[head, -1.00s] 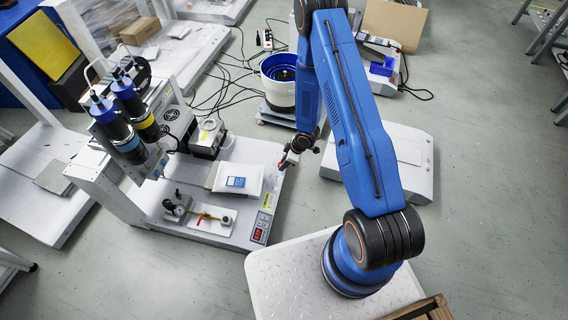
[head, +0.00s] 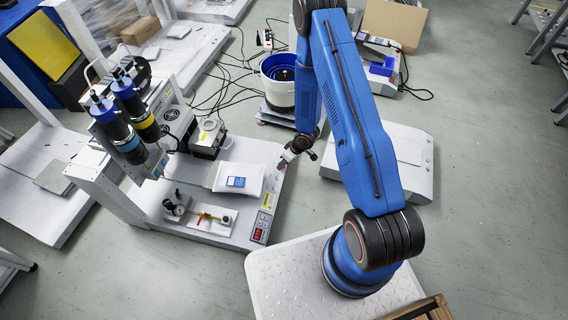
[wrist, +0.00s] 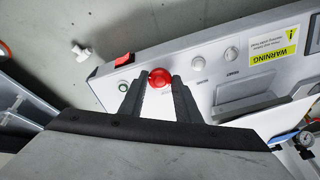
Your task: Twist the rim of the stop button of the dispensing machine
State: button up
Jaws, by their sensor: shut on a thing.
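The red round stop button (wrist: 159,78) of the dispensing machine (head: 215,185) sits on its white front panel in the wrist view. My gripper (wrist: 159,84) has one dark finger on each side of the button and is shut on its rim. In the head view my gripper (head: 285,159) is at the machine's right edge. The button cannot be made out there, behind my gripper.
A green button (wrist: 123,87), a red switch (wrist: 124,60) and pale knobs (wrist: 231,53) lie close by on the panel. A white packet (head: 238,180) and a small fixture (head: 205,217) are on the machine's base.

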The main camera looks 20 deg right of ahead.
jog(key=o, duration=1.1)
jog(key=shift+c, duration=0.2)
jog(key=v, duration=1.7)
jog(key=shift+r, duration=0.2)
